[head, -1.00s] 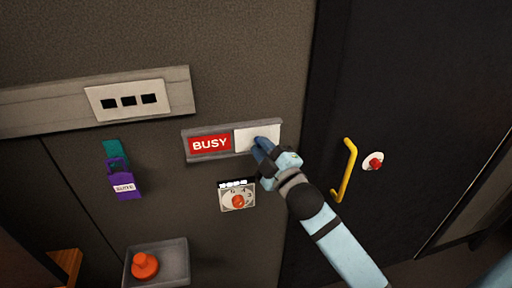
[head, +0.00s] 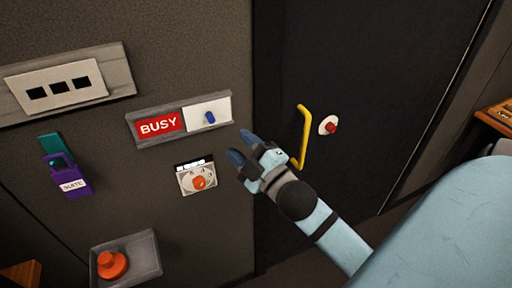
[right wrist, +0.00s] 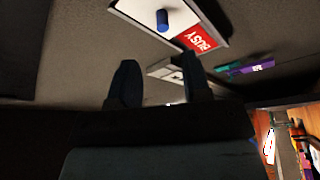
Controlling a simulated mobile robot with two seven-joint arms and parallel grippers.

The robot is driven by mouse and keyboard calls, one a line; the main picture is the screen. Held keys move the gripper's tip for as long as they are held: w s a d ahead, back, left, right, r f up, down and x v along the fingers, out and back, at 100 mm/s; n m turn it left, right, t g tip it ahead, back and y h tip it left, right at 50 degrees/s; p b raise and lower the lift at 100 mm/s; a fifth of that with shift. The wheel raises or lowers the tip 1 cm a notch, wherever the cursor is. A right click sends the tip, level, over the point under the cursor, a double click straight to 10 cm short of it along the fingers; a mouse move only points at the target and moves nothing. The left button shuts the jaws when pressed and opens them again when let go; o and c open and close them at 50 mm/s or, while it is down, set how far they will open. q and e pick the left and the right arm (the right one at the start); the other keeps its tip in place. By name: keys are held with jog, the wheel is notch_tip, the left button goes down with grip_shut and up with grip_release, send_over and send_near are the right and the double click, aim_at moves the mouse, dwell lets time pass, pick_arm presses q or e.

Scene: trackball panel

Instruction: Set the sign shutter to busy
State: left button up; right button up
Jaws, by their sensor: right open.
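The sign (head: 142,143) is a grey frame on the wall. Its red BUSY field (head: 159,125) shows on the left half. The white shutter (head: 222,108) with a small blue knob (head: 209,118) covers the right half. The sign also shows in the right wrist view, with the red BUSY field (right wrist: 196,39) and the blue knob (right wrist: 162,20). My right gripper (head: 238,149) is open and empty, to the right of and below the sign, apart from the knob. My left gripper is not in view.
A dial (head: 197,177) sits below the sign. A yellow handle (head: 303,136) and a red button (head: 330,126) are on the dark door at right. A purple tag (head: 70,178) and an orange knob on a grey tray (head: 150,262) are at left.

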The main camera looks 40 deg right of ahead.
jog(key=b+v, duration=0.1)
jog(key=v, duration=0.4)
jog(key=shift+w, duration=0.1)
dwell(0.4)
jog(key=s+a+f+m+g+p, duration=0.1)
jog(key=s+a+f+m+g, duration=0.1)
jog(key=f, duration=0.7)
jog(key=s+a+f+m+g+y+p, duration=0.1)
jog(key=s+a+f+m+g+p, duration=0.1)
jog(key=f, duration=0.8)
jog(key=s+a+f+m+g+y+p, duration=0.1)
jog(key=s+a+f+m+g, duration=0.3)
jog(key=f, duration=0.6)
jog(key=shift+a+m+g+p, duration=0.55)
jog(key=shift+a+m+g, duration=0.05)
jog(key=shift+a+g, duration=0.15)
jog(key=shift+w, duration=0.1)
